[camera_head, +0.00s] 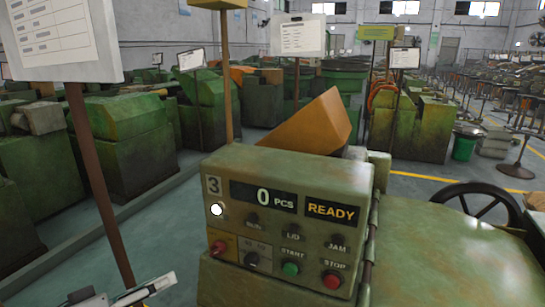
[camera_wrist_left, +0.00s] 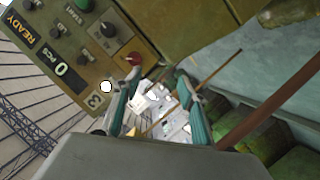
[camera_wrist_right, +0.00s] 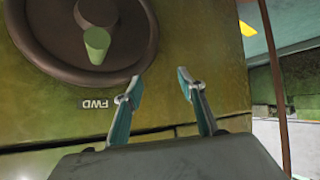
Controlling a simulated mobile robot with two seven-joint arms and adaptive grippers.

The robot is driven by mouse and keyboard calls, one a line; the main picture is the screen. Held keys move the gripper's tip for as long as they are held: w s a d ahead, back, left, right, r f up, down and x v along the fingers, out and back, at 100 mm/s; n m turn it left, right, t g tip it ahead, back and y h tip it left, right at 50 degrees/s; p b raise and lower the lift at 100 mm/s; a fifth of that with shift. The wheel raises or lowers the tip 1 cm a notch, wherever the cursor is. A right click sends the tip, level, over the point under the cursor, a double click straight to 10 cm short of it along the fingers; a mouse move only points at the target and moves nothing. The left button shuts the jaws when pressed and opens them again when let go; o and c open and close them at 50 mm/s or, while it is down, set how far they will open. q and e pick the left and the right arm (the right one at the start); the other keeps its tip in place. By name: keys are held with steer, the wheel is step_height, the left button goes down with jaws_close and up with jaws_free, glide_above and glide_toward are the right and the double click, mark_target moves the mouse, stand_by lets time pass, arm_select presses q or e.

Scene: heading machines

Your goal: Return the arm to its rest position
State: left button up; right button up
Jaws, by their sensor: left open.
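My left gripper (camera_head: 148,288) is at the lower left of the head view, left of the control box (camera_head: 230,173) and apart from it. The left wrist view shows its two fingers (camera_wrist_left: 158,72) spread with nothing held, the box's panel at upper left. My right gripper shows only in the right wrist view, its fingers (camera_wrist_right: 159,82) apart and empty. It points at a green machine face below a dark handwheel (camera_wrist_right: 40,55) with a green knob (camera_wrist_right: 97,42). A "FWD" label is beside its left finger in the picture.
The panel reads 0 PCS and READY, with a white lamp (camera_head: 217,210) lit, a red knob (camera_head: 217,247), green START (camera_head: 291,269) and red STOP (camera_head: 332,281) buttons. A brown signpost (camera_head: 97,190) stands left. A spoked wheel (camera_head: 476,188) is at right. Open floor lies left of the box.

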arm_select(q)
steer(key=s+a+f+m+y, duration=0.1)
steer(key=s+f+y, duration=0.1)
steer(key=f, duration=0.8)
steer(key=s+a+f+m+y, duration=0.1)
steer(key=s+f+y, duration=0.1)
steer(key=f, duration=0.9)
steer(key=s+d+f+m, duration=0.1)
steer(key=s+d+f, duration=0.1)
steer(key=f, duration=0.3)
steer(key=s+d+f+m+g+y, duration=0.1)
steer(key=s+d+f, duration=0.1)
steer(key=s+f, duration=0.2)
steer(key=s+d+f+m+g, duration=0.1)
steer(key=s+d+f, duration=0.1)
steer(key=s+f, duration=0.2)
steer(key=shift+d+f+m+y, duration=0.3)
steer(key=shift+f+m, duration=0.1)
steer(key=shift+f, duration=0.45)
